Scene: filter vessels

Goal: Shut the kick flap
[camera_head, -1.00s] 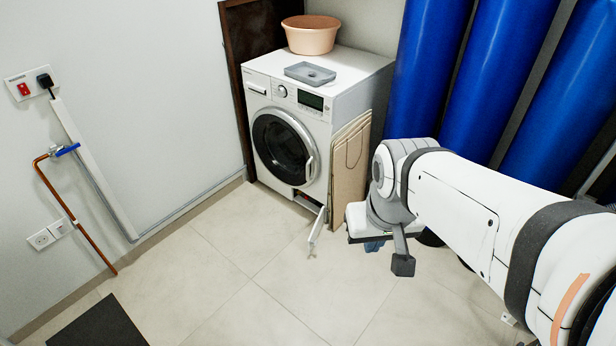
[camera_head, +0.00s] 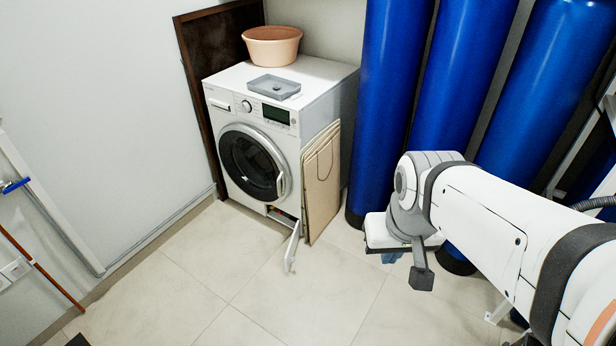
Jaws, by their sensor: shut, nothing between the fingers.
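The kick flap (camera_head: 292,247) is a narrow white panel at the lower right front of the white washing machine (camera_head: 321,98). It stands open, sticking out from the machine over the floor, with the dark recess (camera_head: 283,216) behind it showing. My gripper (camera_head: 390,258) is to the right of the flap, clear of it, under my white and grey wrist. Only its small blue lower part shows; it is shut and empty. The rest of the fingers is hidden by the wrist.
Flattened cardboard (camera_head: 322,185) leans on the machine's right side, close to the flap. Tall blue cylinders (camera_head: 392,100) stand behind my arm. A grey tray (camera_head: 274,86) and a peach basin (camera_head: 271,47) sit on the machine. The tiled floor in front is clear.

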